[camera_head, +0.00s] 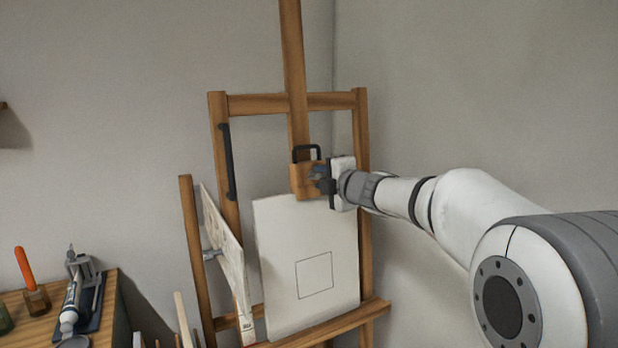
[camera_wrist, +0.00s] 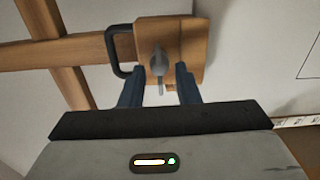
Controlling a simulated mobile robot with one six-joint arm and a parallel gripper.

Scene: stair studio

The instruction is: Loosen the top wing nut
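The top wing nut (camera_wrist: 158,63) is a grey knob with a narrow wing on the face of the easel's wooden clamp block (camera_wrist: 187,40). Its wing points down in the wrist view. My gripper (camera_wrist: 159,74) is open, its two dark blue fingers apart on either side of the wing. Gaps show on both sides, and how deep the fingertips reach past the nut is hard to tell. In the head view my gripper (camera_head: 322,179) is at the right side of the block (camera_head: 301,180) and largely covers the nut.
A black handle (camera_head: 306,152) stands out from the block, close to the fingers. A white canvas (camera_head: 295,235) with a drawn square rests on the easel (camera_head: 296,70) below. A side table (camera_head: 35,322) with art supplies is at lower left.

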